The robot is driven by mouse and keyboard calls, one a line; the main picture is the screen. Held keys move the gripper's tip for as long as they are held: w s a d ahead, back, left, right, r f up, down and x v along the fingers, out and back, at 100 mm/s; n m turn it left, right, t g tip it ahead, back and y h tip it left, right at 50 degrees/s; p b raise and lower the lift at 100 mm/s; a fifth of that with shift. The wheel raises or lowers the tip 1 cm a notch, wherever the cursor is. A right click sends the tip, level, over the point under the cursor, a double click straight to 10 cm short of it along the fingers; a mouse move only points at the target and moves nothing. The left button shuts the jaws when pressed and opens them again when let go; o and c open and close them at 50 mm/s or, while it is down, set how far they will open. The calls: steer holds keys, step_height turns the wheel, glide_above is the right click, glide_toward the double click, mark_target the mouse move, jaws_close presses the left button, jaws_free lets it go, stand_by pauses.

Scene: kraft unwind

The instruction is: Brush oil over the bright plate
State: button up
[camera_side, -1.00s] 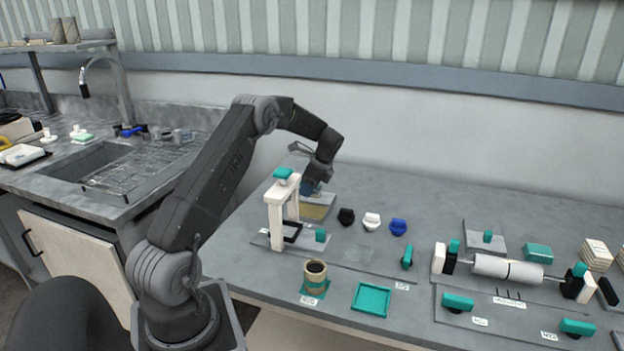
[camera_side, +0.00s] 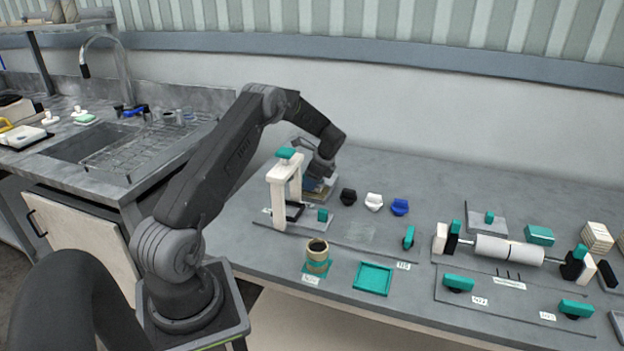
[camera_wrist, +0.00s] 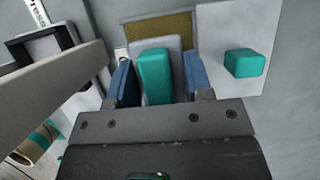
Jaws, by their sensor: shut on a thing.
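My gripper (camera_side: 318,186) is low behind the white frame on the bench. In the wrist view its blue fingers (camera_wrist: 154,82) are shut on a teal handle (camera_wrist: 155,75). A pale block shows behind the handle, in front of a brownish-gold pad (camera_wrist: 160,28); whether it touches the pad I cannot tell. The handle's lower end is hidden. A tan cup (camera_side: 317,262) with a dark inside stands on a teal base. A faint pale square (camera_side: 357,232) lies on the bench; I cannot tell if it is the bright plate.
The white frame (camera_side: 278,198) with a teal top stands close to my gripper. A teal block (camera_wrist: 245,63) sits on a grey plate beside the fingers. Black (camera_side: 348,197), white (camera_side: 373,201) and blue (camera_side: 399,207) knobs, a teal tray (camera_side: 373,278) and a white roller (camera_side: 508,250) stand rightward.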

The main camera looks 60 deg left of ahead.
steer(key=shift+f, duration=0.65)
stand_by(0.9)
steer(key=shift+r, duration=0.15)
stand_by(0.5)
steer(key=shift+r, duration=2.4)
steer(key=d, duration=0.3)
steer(key=w+d, duration=0.1)
steer(key=d, duration=0.3)
steer(key=w+d, duration=0.1)
steer(key=d, duration=0.2)
steer(key=shift+d, duration=0.4)
glide_above(342, 230)
steer(key=w, duration=0.1)
steer(key=shift+d, duration=0.35)
steer(key=shift+f, duration=2.45)
steer(key=shift+f, duration=0.5)
